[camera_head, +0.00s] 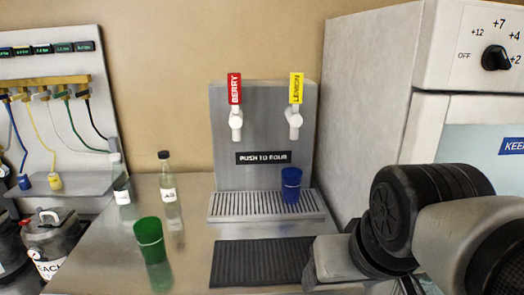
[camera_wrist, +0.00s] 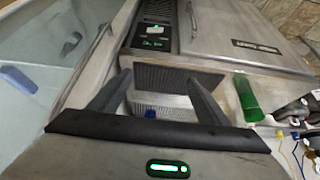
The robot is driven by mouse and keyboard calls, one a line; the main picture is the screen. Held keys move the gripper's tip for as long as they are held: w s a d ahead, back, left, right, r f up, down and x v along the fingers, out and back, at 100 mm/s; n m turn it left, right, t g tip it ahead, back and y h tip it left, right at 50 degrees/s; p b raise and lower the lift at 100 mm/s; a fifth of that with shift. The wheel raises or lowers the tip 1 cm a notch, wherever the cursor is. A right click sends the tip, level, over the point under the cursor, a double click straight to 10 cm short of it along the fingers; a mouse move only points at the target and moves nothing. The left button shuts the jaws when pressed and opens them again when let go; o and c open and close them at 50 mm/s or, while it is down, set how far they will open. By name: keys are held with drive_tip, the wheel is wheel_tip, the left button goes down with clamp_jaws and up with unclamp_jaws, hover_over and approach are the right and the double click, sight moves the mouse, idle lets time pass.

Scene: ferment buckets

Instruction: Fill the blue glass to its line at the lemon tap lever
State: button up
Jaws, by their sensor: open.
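The blue glass (camera_head: 291,186) stands upright on the drip tray (camera_head: 225,207) below the lemon tap. A pale band shows on it, but its fill is too small to tell. The yellow lemon lever (camera_head: 296,88) stands upright above its white spout (camera_head: 293,122). My gripper (camera_wrist: 160,79) is open and empty in the wrist view, with both fingers spread. The blue glass (camera_wrist: 150,113) appears between the fingers there, apart from them. In the head view my arm is at the lower right, in front of and to the right of the tray; the fingertips are not clear there.
The red berry lever (camera_head: 234,88) is left of the lemon one. A green glass (camera_head: 150,240) and two bottles (camera_head: 169,185) (camera_head: 121,183) stand on the left counter. A black mat (camera_head: 262,262) lies before the tray. A tall grey cabinet (camera_head: 370,90) bounds the right.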

drive_tip(key=shift+c, duration=0.4)
drive_tip(key=shift+w+r, duration=0.1)
drive_tip(key=shift+w, duration=0.05)
drive_tip(key=c, duration=0.3)
drive_tip(key=w+r+t+p, duration=0.1)
drive_tip(key=w+r, duration=0.2)
drive_tip(key=w, duration=0.2)
drive_tip(key=w+r+t+p, duration=0.2)
drive_tip(key=w+r, duration=0.1)
drive_tip(key=w, duration=0.2)
drive_tip(key=w+r+t+p, duration=0.1)
drive_tip(key=w+r+t, duration=0.1)
drive_tip(key=w, duration=0.4)
drive_tip(key=shift+w+d+r+p, duration=0.1)
drive_tip(key=shift+d+r+p, duration=0.2)
drive_tip(key=shift+r, duration=0.3)
clamp_jaws()
drive_tip(key=w+r+t+p, duration=0.4)
drive_tip(key=w+r+t, duration=0.3)
drive_tip(key=w+r, duration=0.5)
drive_tip(key=shift+w+r, duration=0.25)
drive_tip(key=shift+w, duration=0.85)
